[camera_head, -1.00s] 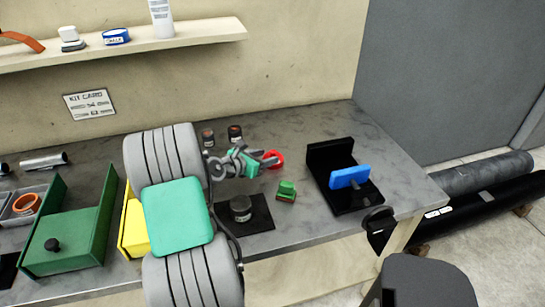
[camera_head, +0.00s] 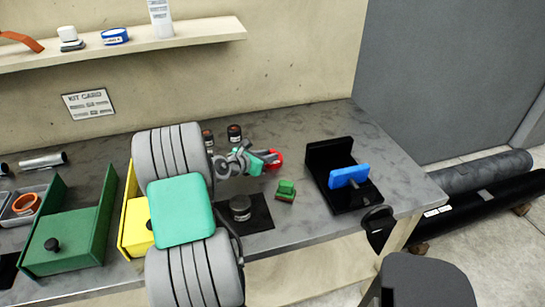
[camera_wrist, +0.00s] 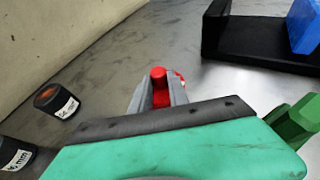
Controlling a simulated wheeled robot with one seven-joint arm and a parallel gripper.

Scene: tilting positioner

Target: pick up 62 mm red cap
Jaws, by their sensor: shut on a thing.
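The red cap (camera_head: 277,158) is at the tip of my gripper (camera_head: 271,163), above the grey bench behind the small green block. In the wrist view the red cap (camera_wrist: 159,88) shows between the two grey fingers of my gripper (camera_wrist: 158,93), which are shut on it. Most of the cap is hidden by the fingers and the green gripper body. I cannot tell whether it touches the bench.
Two dark labelled jars (camera_head: 234,134) stand behind my arm. A green block (camera_head: 286,190) sits in front of the gripper. The black positioner (camera_head: 330,152) with its blue plate (camera_head: 349,176) stands right. A green bin (camera_head: 70,245) and a yellow bin (camera_head: 134,232) are left.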

